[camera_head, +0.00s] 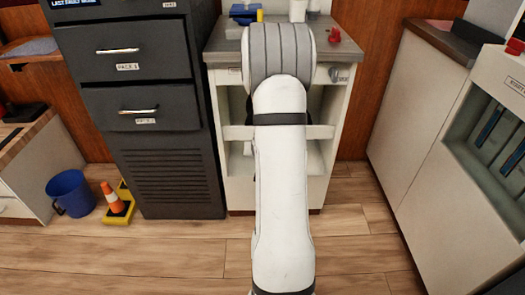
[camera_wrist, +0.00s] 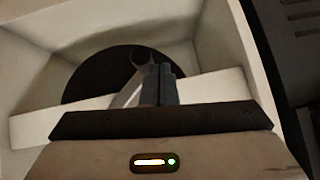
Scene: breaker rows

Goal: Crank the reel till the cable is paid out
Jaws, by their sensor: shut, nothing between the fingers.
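In the wrist view my gripper (camera_wrist: 161,72) has its two dark fingers together, with nothing between them. Beyond them a large dark round shape (camera_wrist: 95,76), which may be the reel, sits inside a pale compartment (camera_wrist: 30,75). A thin, pale forked piece (camera_wrist: 138,60) shows just left of the fingertips; I cannot tell whether it is a crank or whether the fingers touch it. No cable can be made out. In the head view my arm covers the middle of the white cabinet (camera_head: 235,190), and my gripper is hidden behind it.
A dark drawer cabinet (camera_head: 155,165) stands close on the left. A pale counter unit (camera_head: 415,120) stands on the right. A blue bucket (camera_head: 70,192) and an orange cone (camera_head: 112,197) are on the floor at left. Small items, one a red piece (camera_head: 335,35), lie on the cabinet top.

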